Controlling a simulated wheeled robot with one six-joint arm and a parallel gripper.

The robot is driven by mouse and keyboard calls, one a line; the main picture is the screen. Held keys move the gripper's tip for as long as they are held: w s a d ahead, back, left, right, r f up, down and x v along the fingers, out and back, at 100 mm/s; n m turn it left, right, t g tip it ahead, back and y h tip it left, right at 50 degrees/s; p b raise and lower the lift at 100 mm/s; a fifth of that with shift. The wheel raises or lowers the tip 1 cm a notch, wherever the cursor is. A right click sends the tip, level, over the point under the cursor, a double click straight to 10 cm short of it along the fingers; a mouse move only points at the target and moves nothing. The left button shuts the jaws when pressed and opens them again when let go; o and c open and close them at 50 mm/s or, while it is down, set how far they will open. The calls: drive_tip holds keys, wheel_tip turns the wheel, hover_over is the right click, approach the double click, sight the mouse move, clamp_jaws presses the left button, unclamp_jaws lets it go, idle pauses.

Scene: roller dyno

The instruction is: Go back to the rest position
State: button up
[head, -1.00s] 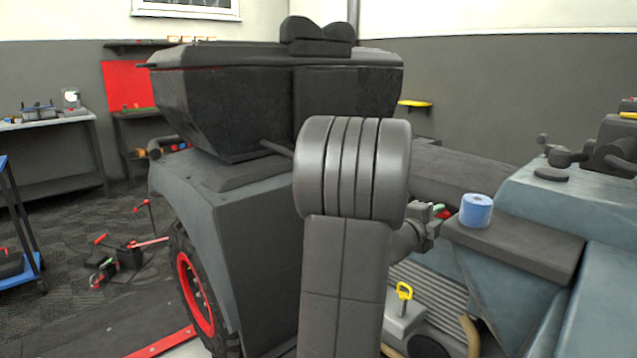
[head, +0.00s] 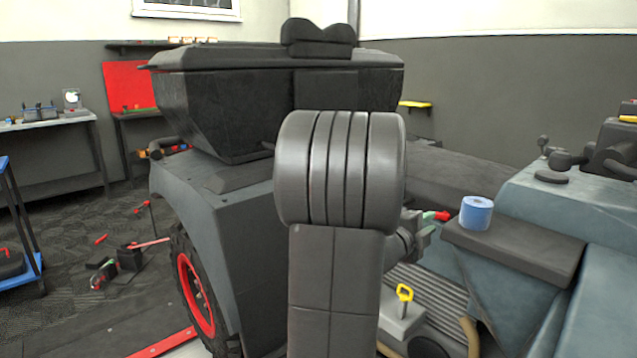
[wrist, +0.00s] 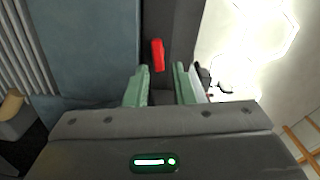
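My gripper (head: 428,224) shows in the head view just right of my dark arm links, which hide part of it. In the wrist view my gripper (wrist: 160,78) has its two green fingers apart, with nothing between them. A red handle-like piece (wrist: 158,54) lies beyond the fingertips in the wrist view, against a dark surface. It also shows in the head view (head: 437,216) beside the fingers. I cannot tell how far it is from them.
A blue roll (head: 476,213) stands on a dark ledge (head: 520,244) right of my gripper. The vehicle with a red-rimmed wheel (head: 195,292) stands behind and left of my arm. A yellow T-handle (head: 404,293) stands below my gripper. Tools lie on the floor (head: 128,256) at left.

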sight(440, 217)
drive_tip(key=v, duration=0.8)
drive_tip(key=x, duration=1.4)
drive_tip(key=shift+s+a+r+n+p, duration=0.1)
drive_tip(key=shift+s+r+n+p, duration=0.1)
drive_tip(key=shift+n+p, duration=0.8)
drive_tip(key=n+p, duration=0.3)
drive_tip(key=p, duration=0.1)
drive_tip(key=shift+w+f, duration=0.1)
drive_tip(key=shift+f+n+p, duration=0.1)
drive_tip(key=shift+n+p, duration=0.25)
drive_tip(key=shift+n, duration=0.35)
